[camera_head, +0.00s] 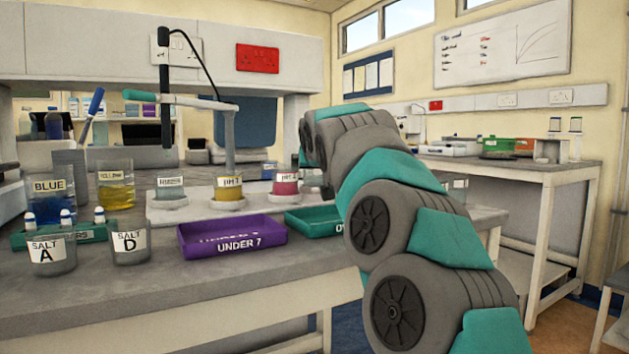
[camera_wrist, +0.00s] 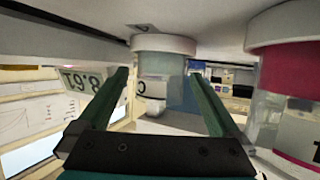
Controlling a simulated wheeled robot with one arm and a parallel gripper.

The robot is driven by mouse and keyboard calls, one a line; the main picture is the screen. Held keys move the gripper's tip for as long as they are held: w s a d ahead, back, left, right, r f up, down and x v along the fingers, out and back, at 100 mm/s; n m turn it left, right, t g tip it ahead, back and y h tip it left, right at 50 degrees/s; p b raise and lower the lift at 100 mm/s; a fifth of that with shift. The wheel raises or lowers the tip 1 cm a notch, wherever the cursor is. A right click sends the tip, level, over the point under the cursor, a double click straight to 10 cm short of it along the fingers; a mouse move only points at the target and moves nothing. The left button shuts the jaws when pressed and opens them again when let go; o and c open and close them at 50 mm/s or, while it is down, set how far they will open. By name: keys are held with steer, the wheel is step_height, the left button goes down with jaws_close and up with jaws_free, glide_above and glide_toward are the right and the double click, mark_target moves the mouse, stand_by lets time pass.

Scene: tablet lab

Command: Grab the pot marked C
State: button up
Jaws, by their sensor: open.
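The pot marked C (camera_wrist: 180,95) is in the wrist view, which is upside down. It is a clear pot with a pale band at the end by the table and a white label bearing a C. My gripper (camera_wrist: 160,78) is open, with one green finger on each side of the pot in the picture. I cannot tell whether the fingers reach fully around it or touch it. In the head view my arm hides the gripper, and I cannot make out pot C there.
A pink-filled beaker (camera_wrist: 290,85) stands close to one finger in the wrist view. A number display (camera_wrist: 82,82) is on the other side.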

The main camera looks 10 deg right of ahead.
jaws_close()
stand_by(0.8)
